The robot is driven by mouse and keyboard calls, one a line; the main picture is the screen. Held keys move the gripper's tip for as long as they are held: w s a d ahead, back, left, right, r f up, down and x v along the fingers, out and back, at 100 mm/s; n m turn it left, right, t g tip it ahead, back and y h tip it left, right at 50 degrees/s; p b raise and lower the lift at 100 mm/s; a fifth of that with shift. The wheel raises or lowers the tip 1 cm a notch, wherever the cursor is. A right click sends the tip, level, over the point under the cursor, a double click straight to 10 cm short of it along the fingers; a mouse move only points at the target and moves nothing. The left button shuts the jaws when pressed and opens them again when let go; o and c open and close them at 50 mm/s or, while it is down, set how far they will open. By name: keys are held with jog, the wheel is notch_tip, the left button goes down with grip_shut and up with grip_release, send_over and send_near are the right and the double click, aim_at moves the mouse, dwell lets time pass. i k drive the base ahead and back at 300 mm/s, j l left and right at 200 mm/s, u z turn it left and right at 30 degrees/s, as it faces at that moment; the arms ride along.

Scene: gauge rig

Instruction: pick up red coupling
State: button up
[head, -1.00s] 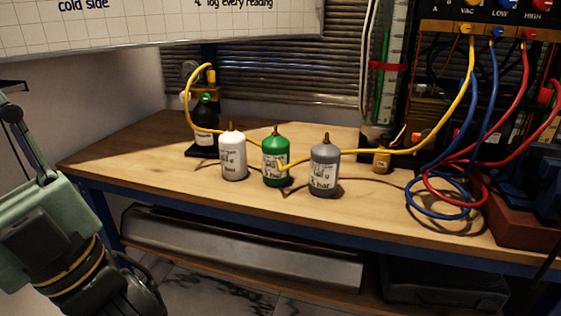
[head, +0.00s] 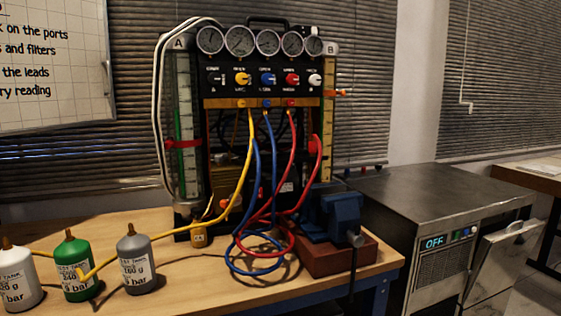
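The gauge rig (head: 268,62) stands at the back of the wooden bench in the head view. A red hose (head: 297,150) runs down from its red port, loops on the bench and rises on the right. A small red piece (head: 314,146) is at the raised end of that hose, beside the rig's right column; it looks like the red coupling, but it is too small to be sure. It appears to hang or rest against the rig, with nothing of mine near it. My gripper is not in view.
A blue vise (head: 340,213) on a red-brown block (head: 340,256) stands in front of the rig's right side. Blue hose (head: 232,250) and yellow hose (head: 248,165) hang close by. White, green (head: 75,268) and grey (head: 136,262) tanks stand at left. A steel cabinet (head: 430,195) is right.

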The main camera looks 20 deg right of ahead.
aim_at(312, 144)
jog(key=i+l, duration=0.1)
jog(key=l, duration=1.05)
jog(key=i+l, duration=0.15)
jog(key=l, duration=0.45)
jog(key=i+l, duration=0.1)
jog(key=l, duration=0.45)
jog(key=l+z, duration=0.1)
jog(key=l, duration=0.5)
jog(key=i+l, duration=0.15)
jog(key=l, duration=0.4)
jog(key=i+j, duration=0.25)
jog(key=i, duration=0.2)
jog(key=i+j, duration=0.25)
jog(key=i, duration=0.25)
